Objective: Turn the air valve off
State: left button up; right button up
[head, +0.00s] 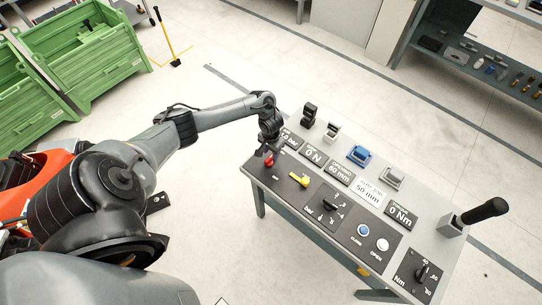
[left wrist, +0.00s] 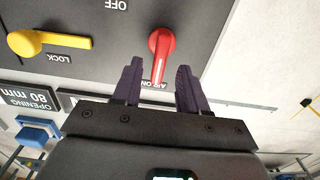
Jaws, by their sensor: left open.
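The air valve is a red lever (head: 269,160) at the left end of the grey control panel (head: 385,262). In the left wrist view the red lever (left wrist: 161,50) points toward the "AIR ON" label, which is partly covered; an "OFF" label shows to its left. My left gripper (head: 265,150) is over the panel's left end, at the lever. In the left wrist view its two dark fingers (left wrist: 158,82) are open, one on each side of the lever's free end, with gaps visible. Whether they touch it cannot be told. My right gripper is not in view.
A yellow lock lever (head: 300,180) sits close beside the red one. A black knob (head: 330,204) and blue and white buttons (head: 363,230) are further right. Display blocks and small fixtures line the panel's back. Green crates (head: 85,50) stand at the far left.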

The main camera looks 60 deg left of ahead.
aim_at(271, 158)
pick_arm(q)
jog(key=shift+f, duration=1.35)
grip_shut()
